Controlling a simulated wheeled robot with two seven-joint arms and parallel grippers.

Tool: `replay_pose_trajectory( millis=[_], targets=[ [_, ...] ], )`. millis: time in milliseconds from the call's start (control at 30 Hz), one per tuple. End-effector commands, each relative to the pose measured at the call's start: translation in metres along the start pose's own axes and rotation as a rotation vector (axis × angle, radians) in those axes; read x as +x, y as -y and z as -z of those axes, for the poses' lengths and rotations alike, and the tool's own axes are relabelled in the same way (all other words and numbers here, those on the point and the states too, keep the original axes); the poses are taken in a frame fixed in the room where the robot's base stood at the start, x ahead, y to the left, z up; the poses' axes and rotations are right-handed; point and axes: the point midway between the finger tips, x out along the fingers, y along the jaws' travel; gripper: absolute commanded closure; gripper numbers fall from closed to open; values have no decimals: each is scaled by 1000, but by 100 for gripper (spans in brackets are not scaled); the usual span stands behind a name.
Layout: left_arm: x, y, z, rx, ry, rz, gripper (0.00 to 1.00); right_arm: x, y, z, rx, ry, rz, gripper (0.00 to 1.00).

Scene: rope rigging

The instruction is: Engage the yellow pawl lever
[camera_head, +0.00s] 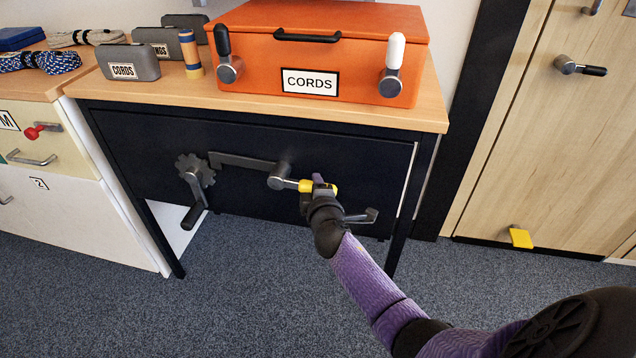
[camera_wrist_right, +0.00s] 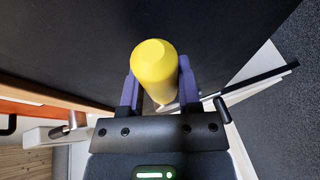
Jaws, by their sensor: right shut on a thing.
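The yellow pawl lever (camera_head: 305,185) is on the dark front panel of the desk, at the right end of a grey pawl bar (camera_head: 240,162). The bar's left end lies near the top of a grey toothed wheel (camera_head: 195,171) with a crank handle below it. My right gripper (camera_head: 318,184) reaches the lever's yellow end. In the right wrist view the yellow knob (camera_wrist_right: 154,70) sits between the two purple fingers of my right gripper (camera_wrist_right: 156,88), which are shut on it. My left gripper is not in view.
An orange box (camera_head: 330,55) labelled CORDS stands on the wooden desktop (camera_head: 190,97), with grey cases (camera_head: 128,62) to its left. A grey hook (camera_head: 362,216) sticks out to the right of my gripper. The carpet (camera_head: 250,290) in front is clear.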

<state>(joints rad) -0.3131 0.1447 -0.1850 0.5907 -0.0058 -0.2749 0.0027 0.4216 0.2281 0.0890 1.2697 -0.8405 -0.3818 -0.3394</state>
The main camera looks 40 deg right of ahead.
Motion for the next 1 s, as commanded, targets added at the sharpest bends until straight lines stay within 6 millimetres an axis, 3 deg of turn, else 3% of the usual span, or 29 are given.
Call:
replay_pose_trajectory(
  millis=[200,667,700,867,1000],
  targets=[
    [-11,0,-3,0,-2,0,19,-2,-5,1,-54,14,21,100],
    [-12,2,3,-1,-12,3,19,-1,-5,1,-69,19,25,100],
    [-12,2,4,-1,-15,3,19,-1,-5,1,-69,19,25,55],
    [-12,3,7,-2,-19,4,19,-1,-6,1,-68,19,24,22],
    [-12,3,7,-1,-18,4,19,-1,-6,1,-66,18,24,22]
  ],
)
